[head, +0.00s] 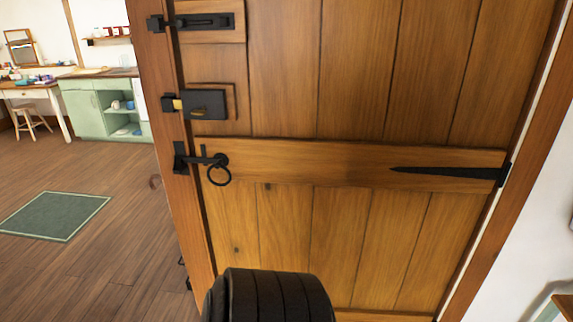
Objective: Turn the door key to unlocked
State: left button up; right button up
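A wooden plank door (360,90) fills the middle and right of the head view. A black box lock (205,104) is mounted at its left edge. A short brass bolt (177,104) shows between the lock and the black keeper (167,103) on the frame. A small brass-coloured detail (207,112) sits on the lock's face; whether it is the key, and how it is turned, is too small to tell. Neither gripper is in view.
Above the lock is a black slide bolt (205,21); below it is a latch with a ring handle (219,174). A black strap hinge (450,173) is at right. Left of the frame are open wooden floor, a green rug (55,217) and a green cabinet (88,113).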

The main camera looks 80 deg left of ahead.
aim_at(202, 112)
jog(key=u, duration=2.25)
